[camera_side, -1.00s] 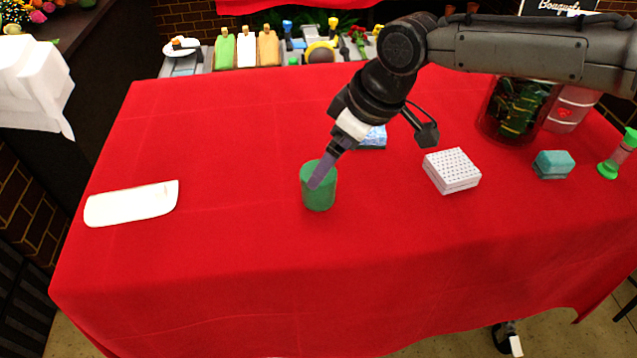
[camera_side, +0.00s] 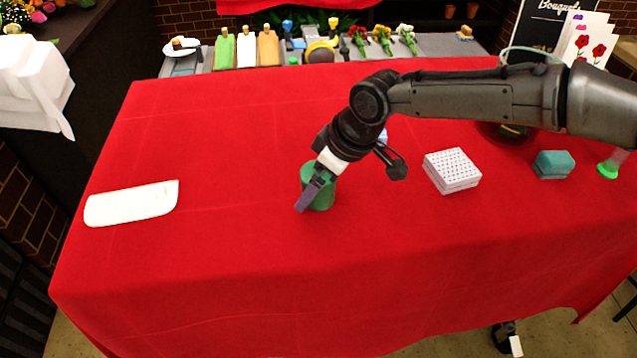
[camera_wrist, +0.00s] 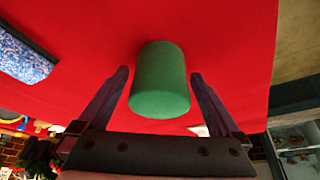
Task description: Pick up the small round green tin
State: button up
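The small round green tin (camera_side: 322,190) stands upright on the red-covered table. In the side view my gripper (camera_side: 303,206) is down at the tin and a finger hides part of it. In the wrist view the tin (camera_wrist: 160,82) lies between the two dark fingers of my gripper (camera_wrist: 158,77). The fingers are spread wide, with red cloth showing on both sides of the tin, so they do not grip it.
A white curved sheet (camera_side: 131,204) lies at the left. A white dotted box (camera_side: 452,170) and a teal block (camera_side: 553,165) are to the right. A blue speckled thing (camera_wrist: 22,52) shows in the wrist view. The front of the table is clear.

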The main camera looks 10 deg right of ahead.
jog(key=c, duration=1.2)
jog(key=shift+c, duration=0.4)
jog(key=shift+r, duration=0.15)
